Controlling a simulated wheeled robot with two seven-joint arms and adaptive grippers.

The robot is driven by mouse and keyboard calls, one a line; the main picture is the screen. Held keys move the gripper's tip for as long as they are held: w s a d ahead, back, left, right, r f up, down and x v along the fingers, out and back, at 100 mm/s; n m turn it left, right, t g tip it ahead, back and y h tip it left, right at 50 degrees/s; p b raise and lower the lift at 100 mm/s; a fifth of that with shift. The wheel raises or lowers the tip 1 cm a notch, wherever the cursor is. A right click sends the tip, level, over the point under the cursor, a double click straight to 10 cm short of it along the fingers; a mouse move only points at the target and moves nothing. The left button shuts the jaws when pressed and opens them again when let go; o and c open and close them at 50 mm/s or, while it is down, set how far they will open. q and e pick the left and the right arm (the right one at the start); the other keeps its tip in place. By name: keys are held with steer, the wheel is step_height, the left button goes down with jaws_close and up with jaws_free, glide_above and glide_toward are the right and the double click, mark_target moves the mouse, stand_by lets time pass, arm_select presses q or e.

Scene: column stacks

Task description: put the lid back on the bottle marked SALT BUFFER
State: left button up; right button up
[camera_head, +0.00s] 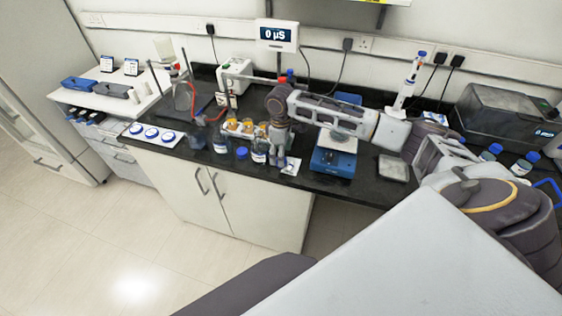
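Several small bottles stand near the bench's front edge, left of my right gripper. One labelled bottle (220,144) is at the left of the group and another labelled bottle (259,152) is close beside my gripper. A blue-topped item (242,153) sits between them. The labels are too small to read, so I cannot tell which is SALT BUFFER. Round blue lids (168,136) lie in a row on a white mat at the left. My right gripper (279,161) points down beside the bottles; whether its fingers hold anything is unclear. My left gripper is not in view.
A blue balance (333,163) stands right of my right gripper. Several amber-topped containers (247,127) stand behind the bottles. A stand with glassware (183,95) is further left. More blue-capped bottles (525,163) are at the far right.

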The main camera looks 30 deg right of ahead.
steer(key=shift+d+f, duration=0.1)
steer(key=shift+f, duration=1.7)
steer(key=c, duration=0.9)
